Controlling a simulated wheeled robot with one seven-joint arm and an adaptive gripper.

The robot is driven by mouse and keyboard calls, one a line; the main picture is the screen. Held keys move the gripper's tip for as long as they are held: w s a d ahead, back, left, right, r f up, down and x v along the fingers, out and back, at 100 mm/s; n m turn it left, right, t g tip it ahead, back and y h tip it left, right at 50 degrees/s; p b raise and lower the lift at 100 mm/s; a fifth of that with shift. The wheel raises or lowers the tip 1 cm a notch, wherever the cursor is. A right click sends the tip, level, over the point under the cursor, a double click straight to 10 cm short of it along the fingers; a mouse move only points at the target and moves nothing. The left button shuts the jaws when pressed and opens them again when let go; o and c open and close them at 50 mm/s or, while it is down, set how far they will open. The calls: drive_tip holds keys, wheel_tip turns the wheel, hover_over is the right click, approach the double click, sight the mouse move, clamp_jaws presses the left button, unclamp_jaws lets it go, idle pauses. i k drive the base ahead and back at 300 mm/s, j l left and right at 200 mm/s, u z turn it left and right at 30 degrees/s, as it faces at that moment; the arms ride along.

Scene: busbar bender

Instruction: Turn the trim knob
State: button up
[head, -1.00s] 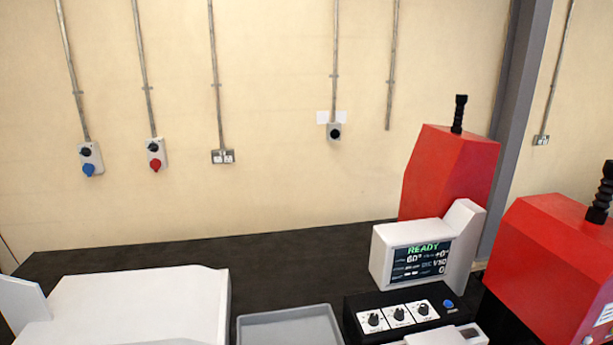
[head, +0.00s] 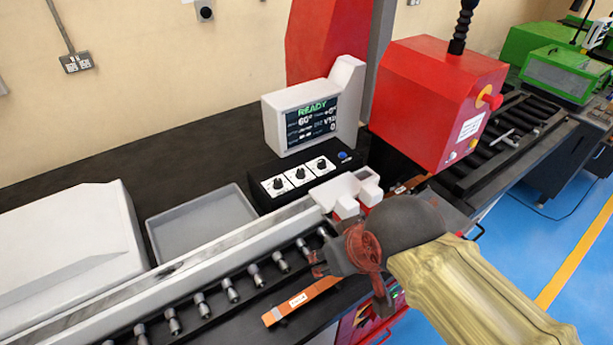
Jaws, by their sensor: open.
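A black control box (head: 262,197) stands on the bench below a white display (head: 287,128) that reads READY. On its white panels are three dark knobs: left (head: 278,184), middle (head: 299,174) and right (head: 321,164). Their labels are too small to read, so I cannot tell which is the trim knob. A blue button (head: 343,155) sits to their right. My gripper (head: 349,282) is open, in front of and to the lower right of the box, apart from the knobs. It appears empty, above the bench front near a copper-coloured bar (head: 302,302).
A grey tray (head: 203,222) and a white housing (head: 75,255) lie left of the box. A rail with several metal rollers (head: 232,290) runs in front. A white block (head: 345,190) lies between my gripper and the box. A red machine (head: 430,100) stands right.

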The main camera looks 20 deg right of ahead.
sight(321, 165)
drive_tip(key=k+l+z, duration=0.15)
drive_tip(key=l+z, duration=0.15)
drive_tip(key=l, duration=0.45)
drive_tip(key=k+l+z, duration=0.1)
drive_tip(key=l+z, duration=0.25)
drive_tip(key=l, duration=0.4)
